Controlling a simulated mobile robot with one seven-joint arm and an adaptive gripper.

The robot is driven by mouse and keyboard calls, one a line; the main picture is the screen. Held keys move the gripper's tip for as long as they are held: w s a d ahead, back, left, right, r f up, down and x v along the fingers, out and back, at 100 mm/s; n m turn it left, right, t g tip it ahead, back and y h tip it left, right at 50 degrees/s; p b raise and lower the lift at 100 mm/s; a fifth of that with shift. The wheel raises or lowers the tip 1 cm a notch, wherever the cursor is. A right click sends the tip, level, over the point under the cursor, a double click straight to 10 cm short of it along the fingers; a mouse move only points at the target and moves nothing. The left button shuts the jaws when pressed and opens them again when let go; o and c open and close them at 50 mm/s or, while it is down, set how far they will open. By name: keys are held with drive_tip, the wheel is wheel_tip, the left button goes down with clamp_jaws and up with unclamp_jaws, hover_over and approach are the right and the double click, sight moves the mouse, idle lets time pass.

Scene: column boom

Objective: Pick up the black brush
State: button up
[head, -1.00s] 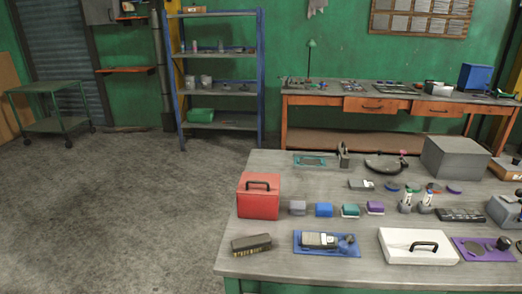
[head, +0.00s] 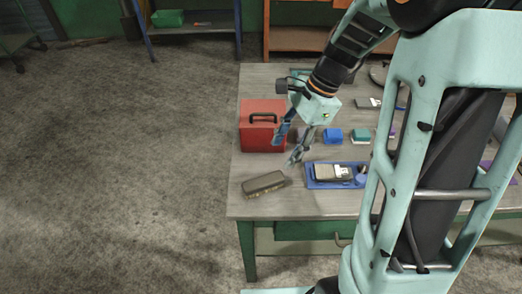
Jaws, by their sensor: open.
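The black brush (head: 264,184) lies flat near the front left corner of the grey worktable (head: 262,208). It is a dark oblong block with a lighter band along its lower side. My gripper (head: 286,155) is open and points down, above and to the right of the brush in the picture. Its fingers appear empty and apart from the brush. Part of the table's right side is hidden behind my arm.
A red box (head: 262,134) with a black handle stands behind the brush. Open floor lies left of the table.

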hover_over(264, 180)
drive_tip(key=d, duration=0.2)
drive_tip(key=shift+g, duration=0.3)
wheel_tip(264, 180, down, 5)
drive_tip(key=shift+s+f, duration=0.1)
drive_tip(key=shift+f, duration=0.1)
drive_tip(key=shift+w+b+x, duration=0.15)
drive_tip(key=shift+w+x, duration=0.05)
drive_tip(key=shift+x, duration=1.35)
drive_tip(key=shift+w+b+x, duration=0.15)
drive_tip(key=shift+w+x, duration=0.05)
drive_tip(key=shift+x, duration=1.3)
drive_tip(key=shift+w+f, duration=0.1)
drive_tip(key=shift+f, duration=0.2)
clamp_jaws()
drive_tip(key=shift+r, duration=0.1)
